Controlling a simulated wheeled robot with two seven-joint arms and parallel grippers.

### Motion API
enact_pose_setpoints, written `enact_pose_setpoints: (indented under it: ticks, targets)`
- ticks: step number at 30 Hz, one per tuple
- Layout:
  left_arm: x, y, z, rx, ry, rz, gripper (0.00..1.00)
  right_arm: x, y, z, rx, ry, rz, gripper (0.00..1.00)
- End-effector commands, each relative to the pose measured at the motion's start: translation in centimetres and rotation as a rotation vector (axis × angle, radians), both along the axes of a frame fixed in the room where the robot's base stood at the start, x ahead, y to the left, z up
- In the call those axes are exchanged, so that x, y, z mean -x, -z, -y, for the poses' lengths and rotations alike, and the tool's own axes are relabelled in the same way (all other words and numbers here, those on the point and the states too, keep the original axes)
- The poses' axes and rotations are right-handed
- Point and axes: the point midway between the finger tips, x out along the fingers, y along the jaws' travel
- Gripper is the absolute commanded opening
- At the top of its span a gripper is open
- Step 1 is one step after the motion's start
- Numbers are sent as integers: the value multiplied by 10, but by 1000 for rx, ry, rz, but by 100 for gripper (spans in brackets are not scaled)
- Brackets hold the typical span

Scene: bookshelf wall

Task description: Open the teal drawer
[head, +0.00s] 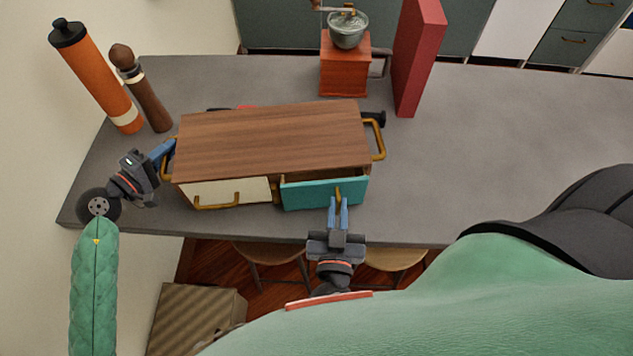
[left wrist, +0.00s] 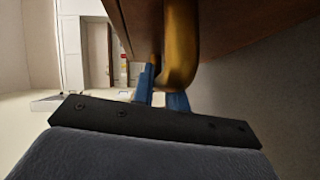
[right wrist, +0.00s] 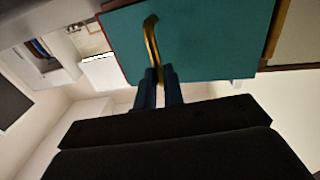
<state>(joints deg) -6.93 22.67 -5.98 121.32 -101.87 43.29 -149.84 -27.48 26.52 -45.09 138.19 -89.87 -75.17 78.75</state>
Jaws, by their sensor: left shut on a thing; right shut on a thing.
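A wooden-topped box (head: 270,140) stands on the grey counter, with two drawers in front and a brass handle on each side. The teal drawer (head: 300,195) is the right one and stands slightly out from the box. My right gripper (head: 338,205) is shut on the brass handle of the teal drawer; the handle (right wrist: 152,40) also shows in the right wrist view. My left gripper (head: 164,152) is shut on the brass side handle (left wrist: 180,45) at the box's left end. The cream drawer (head: 225,192) on the left is closed.
An orange bottle (head: 95,75) and a brown pepper mill (head: 142,90) stand at the back left. A coffee grinder (head: 345,65) and a red upright book (head: 416,60) stand behind the box. The counter (head: 490,130) is clear on the right. Stools (head: 270,252) stand below the front edge.

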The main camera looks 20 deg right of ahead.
Motion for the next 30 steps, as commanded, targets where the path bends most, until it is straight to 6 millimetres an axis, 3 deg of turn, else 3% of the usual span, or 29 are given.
enact_pose_setpoints:
  ticks: [1,30]
  targets:
    - [2,11,0,-6,3,-16,0,3,3,0,0,3,-1,0]
    - [2,11,0,-7,2,-15,0,56,3,-12,1,3,-3,0]
